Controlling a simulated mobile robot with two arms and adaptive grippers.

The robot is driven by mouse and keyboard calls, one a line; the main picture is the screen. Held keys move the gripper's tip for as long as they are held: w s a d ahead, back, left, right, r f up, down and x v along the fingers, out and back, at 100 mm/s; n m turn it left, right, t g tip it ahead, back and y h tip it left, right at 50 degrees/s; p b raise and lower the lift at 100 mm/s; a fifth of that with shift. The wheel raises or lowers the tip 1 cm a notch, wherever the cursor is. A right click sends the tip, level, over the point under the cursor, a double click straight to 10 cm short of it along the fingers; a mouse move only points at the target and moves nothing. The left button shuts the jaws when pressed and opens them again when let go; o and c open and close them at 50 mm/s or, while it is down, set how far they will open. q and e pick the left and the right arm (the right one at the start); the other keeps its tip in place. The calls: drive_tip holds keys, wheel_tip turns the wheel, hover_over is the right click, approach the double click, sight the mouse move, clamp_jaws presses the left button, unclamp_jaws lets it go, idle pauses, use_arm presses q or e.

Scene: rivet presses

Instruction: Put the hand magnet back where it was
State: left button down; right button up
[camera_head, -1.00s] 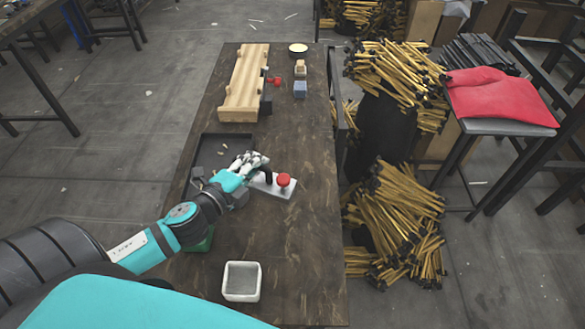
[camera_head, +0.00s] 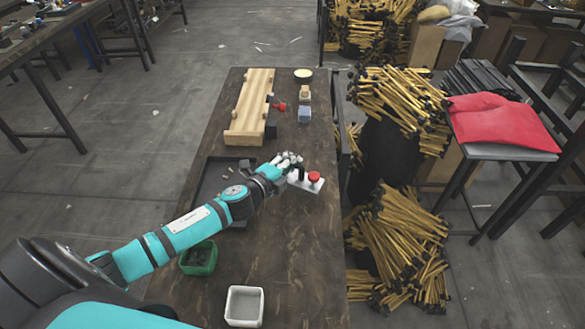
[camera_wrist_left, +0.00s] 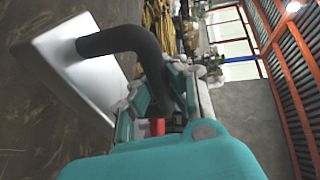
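The hand magnet (camera_head: 305,183) is a pale flat plate with a black curved handle and a red knob. In the head view it is over the right part of the dark table, near the right edge. My left gripper (camera_head: 289,161) is shut around its handle. In the left wrist view the black handle (camera_wrist_left: 115,40) runs from the plate (camera_wrist_left: 72,75) in between my fingers (camera_wrist_left: 165,95), which partly hide it. I cannot tell whether the plate touches the table. My right gripper is out of view.
A dark tray (camera_head: 206,183) with small bits lies left of the magnet, partly under my left arm. A green bin (camera_head: 199,258) and a white bin (camera_head: 244,306) stand nearer. A wooden fixture (camera_head: 250,105), a blue block (camera_head: 304,115) and a round dish (camera_head: 303,75) are farther back.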

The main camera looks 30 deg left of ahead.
sight(292, 173)
use_arm(q)
drive_tip(key=shift+w, duration=0.2)
wheel_tip(292, 173, down, 3)
drive_tip(key=shift+f+b, duration=0.2)
drive_tip(key=shift+b, duration=0.25)
drive_tip(key=shift+s, duration=0.1)
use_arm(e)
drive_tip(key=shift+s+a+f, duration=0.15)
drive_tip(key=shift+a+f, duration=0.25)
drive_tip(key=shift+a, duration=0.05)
use_arm(q)
drive_tip(key=c, duration=1.4)
unclamp_jaws()
drive_tip(key=shift+c, duration=0.2)
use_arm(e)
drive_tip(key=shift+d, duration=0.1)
